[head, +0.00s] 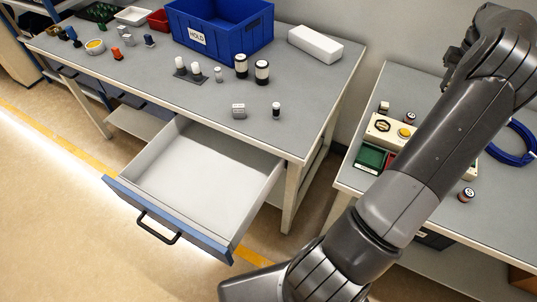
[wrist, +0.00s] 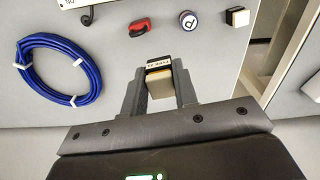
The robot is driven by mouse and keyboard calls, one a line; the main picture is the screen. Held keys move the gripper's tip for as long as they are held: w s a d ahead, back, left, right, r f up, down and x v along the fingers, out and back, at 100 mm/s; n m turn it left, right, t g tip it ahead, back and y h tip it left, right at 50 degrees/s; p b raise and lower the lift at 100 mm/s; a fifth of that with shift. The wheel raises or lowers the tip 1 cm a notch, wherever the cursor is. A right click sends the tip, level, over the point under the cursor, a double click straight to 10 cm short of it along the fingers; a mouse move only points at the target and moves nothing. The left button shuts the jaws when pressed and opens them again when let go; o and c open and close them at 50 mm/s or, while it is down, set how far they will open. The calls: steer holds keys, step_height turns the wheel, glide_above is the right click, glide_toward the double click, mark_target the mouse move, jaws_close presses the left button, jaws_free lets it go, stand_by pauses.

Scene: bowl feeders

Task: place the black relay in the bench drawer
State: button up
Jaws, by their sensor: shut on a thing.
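In the wrist view my gripper (wrist: 160,88) is shut on a small block with a black top, a white printed label and a pale, yellowish side, which looks like the black relay (wrist: 158,64). Its lower part is hidden between the fingers. In the head view the bench drawer (head: 125,192) is pulled open under the grey bench. Its pale inside is empty and its blue front has a black handle. My arm crosses the right of the head view; my gripper and the relay do not show there.
A blue HOLD bin (head: 220,38), a white box (head: 315,45) and several small parts stand on the bench (head: 190,105). A side table at right holds a button box (head: 385,128). The wrist view shows a blue cable coil (wrist: 60,68) and a red part (wrist: 140,27).

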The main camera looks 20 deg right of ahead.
steer(key=w+a+r+n, duration=0.15)
steer(key=w+a, duration=0.25)
steer(key=a, duration=0.7)
steer(key=w+a+r+n, duration=0.1)
steer(key=w+a+n, duration=0.3)
steer(key=a, duration=0.6)
steer(key=w+a+r+n, duration=0.1)
steer(key=w+a, duration=0.4)
steer(key=a, duration=0.6)
steer(key=n, duration=1)
glide_above(213, 221)
step_height(213, 221, down, 28)
steer(key=shift+s+r, duration=0.15)
steer(key=shift+r, duration=0.05)
steer(key=shift+f, duration=1.95)
